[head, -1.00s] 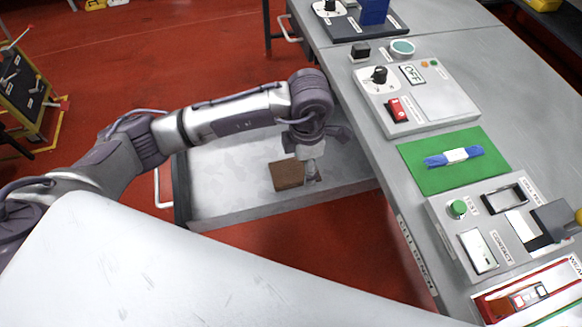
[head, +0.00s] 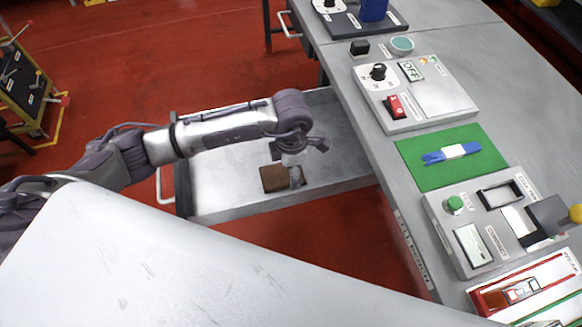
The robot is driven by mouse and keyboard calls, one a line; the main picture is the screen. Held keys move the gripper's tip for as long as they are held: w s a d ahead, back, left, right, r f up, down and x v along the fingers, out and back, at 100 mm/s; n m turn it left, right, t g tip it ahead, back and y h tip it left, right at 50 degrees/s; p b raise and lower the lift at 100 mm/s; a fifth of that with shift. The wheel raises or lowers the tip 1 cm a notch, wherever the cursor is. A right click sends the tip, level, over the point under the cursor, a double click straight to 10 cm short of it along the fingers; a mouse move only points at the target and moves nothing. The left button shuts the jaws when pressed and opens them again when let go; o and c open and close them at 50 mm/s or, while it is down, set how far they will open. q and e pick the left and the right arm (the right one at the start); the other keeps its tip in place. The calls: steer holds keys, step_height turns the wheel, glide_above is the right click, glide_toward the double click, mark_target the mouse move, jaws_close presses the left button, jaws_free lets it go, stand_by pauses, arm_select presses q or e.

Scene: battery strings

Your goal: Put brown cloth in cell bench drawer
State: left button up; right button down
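The brown cloth (head: 276,180) is a small dark brown rectangle inside the open cell bench drawer, near the drawer's front wall. The cell bench drawer (head: 222,166) is a pale, shallow tray pulled out to the left of the bench. My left gripper (head: 296,176) points down into the drawer at the cloth's right part and hides some of it. I cannot tell whether its fingers grip the cloth, or whether the cloth rests on the drawer floor. My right gripper is not in view.
The grey cell bench (head: 372,150) runs along the right, carrying switch panels (head: 440,105), a green mat (head: 412,176) with a blue-and-white bundle (head: 452,152), and a panel with a green button (head: 455,203). The drawer's left part is bare.

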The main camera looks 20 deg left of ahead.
arm_select(q)
steer(key=o, duration=0.4)
steer(key=shift+r, duration=0.1)
step_height(320, 180, up, 12)
steer(key=shift+r+b, duration=0.1)
steer(key=shift+b, duration=0.6)
